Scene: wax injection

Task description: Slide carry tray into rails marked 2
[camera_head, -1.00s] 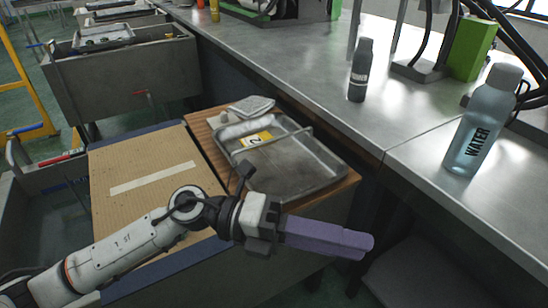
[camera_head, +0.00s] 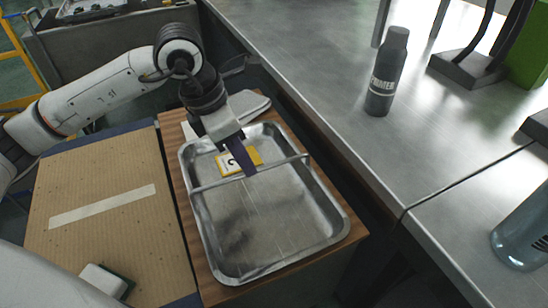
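The metal carry tray (camera_head: 290,262) lies on a brown wooden board (camera_head: 190,225). It has a thin bar across it and a yellow label marked 2 (camera_head: 228,164) in its far part. My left gripper (camera_head: 247,172) reaches down over the tray, with its purple fingers beside the label and close to the bar. I cannot tell whether they touch the bar or how far apart they are. No rails can be made out. My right gripper is not in view.
Left of the tray is a cardboard surface (camera_head: 75,245) with a pale tape strip. The steel bench (camera_head: 440,140) on the right carries a dark bottle (camera_head: 387,72) and a clear blue bottle (camera_head: 525,235). A pale object (camera_head: 247,106) lies behind the tray.

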